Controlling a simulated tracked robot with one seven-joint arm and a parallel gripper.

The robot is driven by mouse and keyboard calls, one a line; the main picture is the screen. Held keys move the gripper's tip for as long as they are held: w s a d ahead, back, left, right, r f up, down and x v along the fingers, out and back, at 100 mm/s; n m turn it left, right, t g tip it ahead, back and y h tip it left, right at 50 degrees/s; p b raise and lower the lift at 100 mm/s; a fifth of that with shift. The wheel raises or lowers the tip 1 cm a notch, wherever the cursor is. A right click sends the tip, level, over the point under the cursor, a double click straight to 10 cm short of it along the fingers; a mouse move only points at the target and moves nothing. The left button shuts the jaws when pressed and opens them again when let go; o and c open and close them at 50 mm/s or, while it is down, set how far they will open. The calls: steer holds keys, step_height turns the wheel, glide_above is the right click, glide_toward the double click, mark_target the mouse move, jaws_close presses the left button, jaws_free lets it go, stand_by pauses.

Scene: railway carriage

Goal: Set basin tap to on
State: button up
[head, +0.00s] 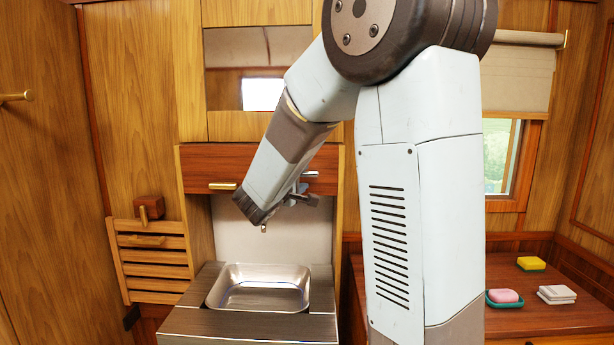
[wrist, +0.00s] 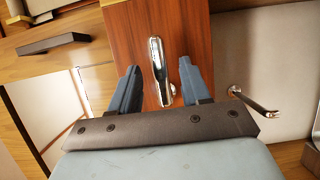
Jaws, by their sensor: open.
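A chrome lever (wrist: 157,62) is mounted on a reddish wood panel and lies between the two fingers of my gripper (wrist: 159,80) in the wrist view. The fingers stand apart on either side of it; I cannot tell whether either touches it. In the head view my gripper (head: 300,194) is in front of the reddish panel above the basin (head: 216,287), and a bit of the chrome lever (head: 310,174) shows beside it. A thin chrome spout (wrist: 258,104) sticks out of the pale panel right of the gripper in the wrist view. No water is visible from it.
A mirror (head: 225,90) hangs above the reddish panel, which has a brass handle (head: 222,186). A slatted wooden rack (head: 150,262) is on the left wall. A counter at right holds a pink soap (head: 503,296), a yellow sponge (head: 531,262) and white folded cloths (head: 557,293).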

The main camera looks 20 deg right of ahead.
mark_target(305, 176)
steer(key=shift+x, duration=2.1)
steer(key=shift+f, duration=0.1)
jaws_close()
